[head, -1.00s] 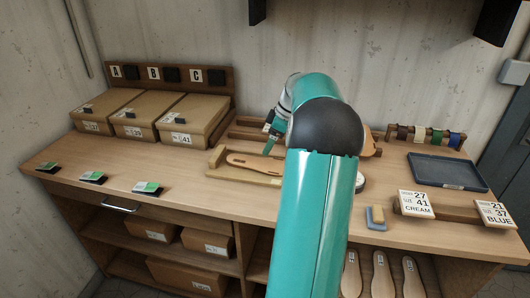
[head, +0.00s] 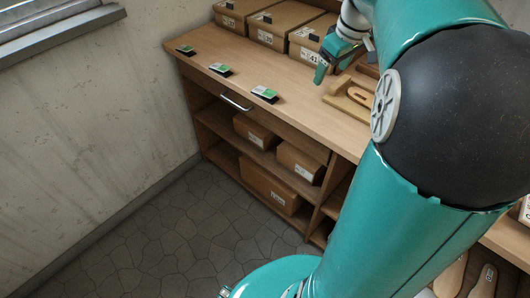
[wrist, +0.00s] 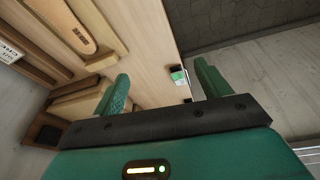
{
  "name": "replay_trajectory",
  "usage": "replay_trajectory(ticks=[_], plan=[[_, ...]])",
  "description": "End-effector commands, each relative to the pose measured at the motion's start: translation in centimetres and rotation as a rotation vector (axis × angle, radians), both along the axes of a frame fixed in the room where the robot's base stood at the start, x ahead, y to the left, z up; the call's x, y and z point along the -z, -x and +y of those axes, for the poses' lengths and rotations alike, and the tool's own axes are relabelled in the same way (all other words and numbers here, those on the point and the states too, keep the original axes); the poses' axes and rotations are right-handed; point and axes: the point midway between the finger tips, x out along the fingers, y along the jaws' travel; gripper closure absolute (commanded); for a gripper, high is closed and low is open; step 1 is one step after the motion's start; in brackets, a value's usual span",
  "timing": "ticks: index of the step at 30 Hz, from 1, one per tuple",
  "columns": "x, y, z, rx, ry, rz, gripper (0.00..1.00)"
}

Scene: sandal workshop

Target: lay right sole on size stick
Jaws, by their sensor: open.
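A tan sole (head: 360,96) lies at the size stick (head: 343,102), a pale wooden fixture with a raised end block, on the bench. My arm hides its right part. I cannot tell whether it is the right sole. A tan sole (wrist: 66,24) also shows at the upper left of the wrist view, away from my fingers. My gripper (head: 328,70) is above the bench, just left of the size stick. In the wrist view my gripper (wrist: 162,86) has its two green fingers wide apart with nothing between them.
Cardboard boxes (head: 312,45) stand along the bench's back. Several green-and-white cards (head: 264,92) lie near its front edge. Shelves below hold more boxes (head: 269,190). Open stone floor (head: 160,240) lies to the left. My arm covers the right side.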

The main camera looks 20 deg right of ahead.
Motion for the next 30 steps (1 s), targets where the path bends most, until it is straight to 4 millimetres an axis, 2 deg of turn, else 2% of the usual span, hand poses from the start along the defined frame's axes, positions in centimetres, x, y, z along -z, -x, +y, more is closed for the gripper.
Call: replay_trajectory(ticks=[1,6,12,15,18,21,30], plan=[[-0.6,0.5,3.3,0.007,0.015,-0.008,0.24],[-1.0,3.5,11.9,0.082,0.035,-0.049,0.24],[0.2,8.8,19.7,0.160,0.013,-0.128,0.24],[1.4,11.5,22.5,0.194,-0.018,-0.169,0.24],[2.7,13.6,24.3,0.219,-0.052,-0.199,0.24],[3.5,14.8,25.2,0.238,-0.077,-0.216,0.24],[3.8,15.2,25.4,0.249,-0.086,-0.220,0.24]])
